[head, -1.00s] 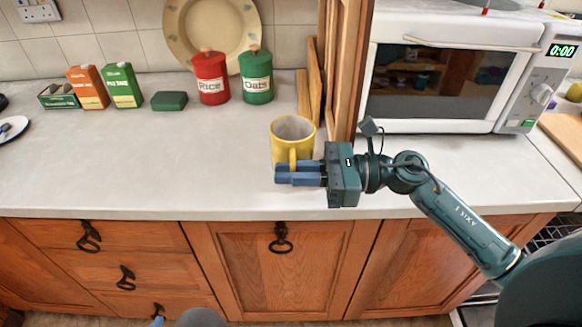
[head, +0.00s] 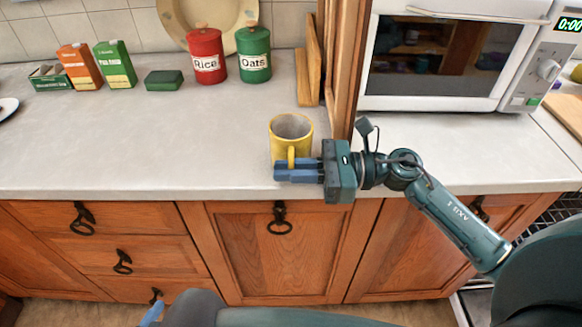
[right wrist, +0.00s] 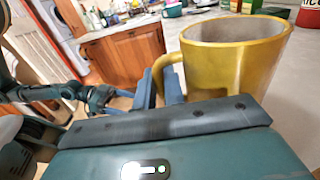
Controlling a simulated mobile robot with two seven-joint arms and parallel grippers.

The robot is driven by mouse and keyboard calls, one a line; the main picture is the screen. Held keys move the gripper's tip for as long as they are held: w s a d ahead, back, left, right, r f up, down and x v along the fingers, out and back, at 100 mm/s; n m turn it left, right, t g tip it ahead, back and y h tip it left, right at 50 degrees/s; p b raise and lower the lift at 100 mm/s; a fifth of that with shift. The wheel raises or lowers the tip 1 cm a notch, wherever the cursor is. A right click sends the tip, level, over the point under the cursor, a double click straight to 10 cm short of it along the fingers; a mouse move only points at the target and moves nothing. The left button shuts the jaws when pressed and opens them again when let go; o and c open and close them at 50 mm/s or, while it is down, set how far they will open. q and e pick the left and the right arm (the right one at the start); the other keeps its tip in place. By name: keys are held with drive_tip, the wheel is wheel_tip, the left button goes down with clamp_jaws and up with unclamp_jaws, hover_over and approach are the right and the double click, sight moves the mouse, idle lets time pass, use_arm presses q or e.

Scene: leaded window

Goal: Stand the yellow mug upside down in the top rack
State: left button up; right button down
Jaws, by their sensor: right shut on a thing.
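The yellow mug (head: 280,142) is upright, its open top facing up, over the front part of the counter. I cannot tell whether its base touches the counter. In the right wrist view the blue fingers (right wrist: 160,86) close around the handle beside the mug's yellow wall (right wrist: 235,70). A dark wire rack (head: 553,214) shows partly at the right edge, below the counter.
A white microwave (head: 440,75) stands behind right. A wooden upright (head: 340,70) and leaning boards (head: 307,75) are close behind the mug. Red Rice (head: 207,58) and green Oats (head: 255,57) canisters stand farther back. The counter (head: 150,140) left of the mug is clear.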

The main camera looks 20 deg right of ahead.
use_arm(q)
drive_tip(key=shift+f+b, duration=0.6)
drive_tip(key=shift+f, duration=0.05)
use_arm(e)
drive_tip(key=shift+f, duration=0.45)
drive_tip(key=c, duration=1.4)
unclamp_jaws()
drive_tip(key=shift+d+f, duration=0.15)
use_arm(q)
drive_tip(key=shift+w+d+f+n+h+b, duration=0.15)
drive_tip(key=shift+f+n+b, duration=0.15)
drive_tip(key=shift+b, duration=0.55)
drive_tip(key=shift+s+d+f+n+h+b, duration=0.1)
drive_tip(key=shift+f+n+h+b, duration=0.15)
drive_tip(key=shift+b, duration=0.55)
use_arm(e)
drive_tip(key=v, duration=1.3)
